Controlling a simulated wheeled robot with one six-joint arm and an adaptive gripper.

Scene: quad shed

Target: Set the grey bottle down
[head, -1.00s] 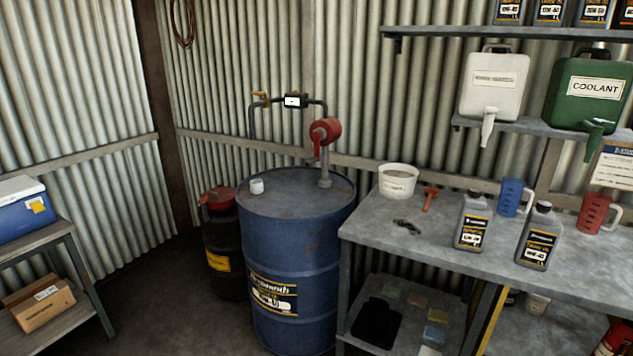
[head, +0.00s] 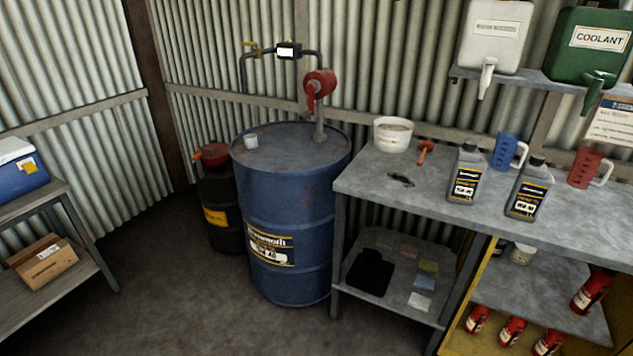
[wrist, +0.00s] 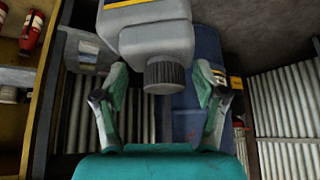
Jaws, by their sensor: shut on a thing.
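My gripper (wrist: 161,76) shows only in the wrist view, with a finger on each side of a grey bottle (wrist: 148,35). It is shut on this bottle, just behind the black ribbed cap (wrist: 167,77). Most of the bottle's lower body is cut off by the top of that view. What lies under the bottle does not show. Two other grey bottles with black caps and labels stand upright on the workbench (head: 390,182) in the head view, a left one (head: 466,174) and a right one (head: 529,188).
The workbench holds a white tub (head: 393,136), an orange funnel-like tool (head: 424,152), a blue jug (head: 509,152) and a red jug (head: 585,168). The floor (head: 190,310) in front is clear.

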